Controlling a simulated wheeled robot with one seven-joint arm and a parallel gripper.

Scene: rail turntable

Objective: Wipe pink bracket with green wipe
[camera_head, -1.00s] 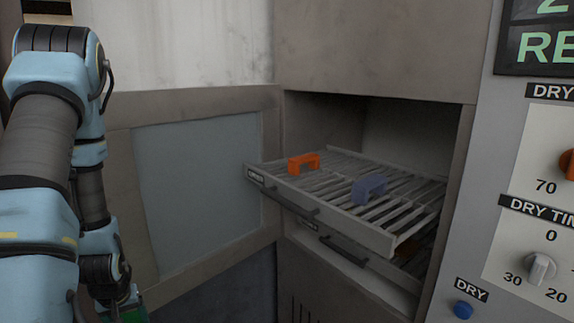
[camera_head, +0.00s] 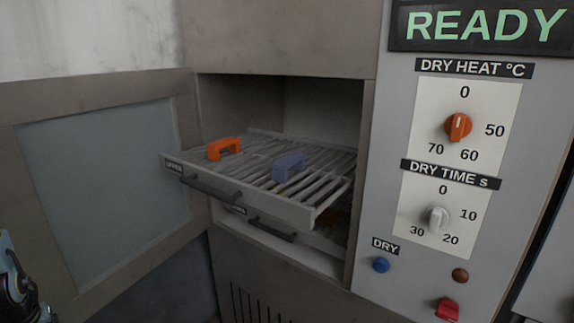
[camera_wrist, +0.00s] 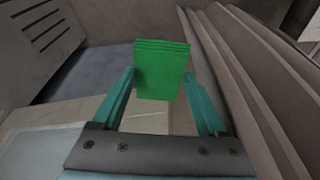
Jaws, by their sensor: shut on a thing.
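My gripper (camera_wrist: 160,88) is shut on the green wipe (camera_wrist: 162,68), a folded green block between the teal fingers in the wrist view. Only a bit of my arm shows at the lower left of the head view; the gripper is outside that view. No pink bracket shows. An orange bracket (camera_head: 223,148) and a blue-violet bracket (camera_head: 289,166) stand on the pulled-out upper rack (camera_head: 262,201). Something orange lies on the lower rack, mostly hidden.
The cabinet door (camera_head: 104,190) stands open at the left. The lower rack (camera_head: 290,246) sticks out a little. The control panel at the right has a READY display (camera_head: 484,26), a heat knob (camera_head: 457,127), a time knob (camera_head: 437,219) and a blue DRY button (camera_head: 381,265).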

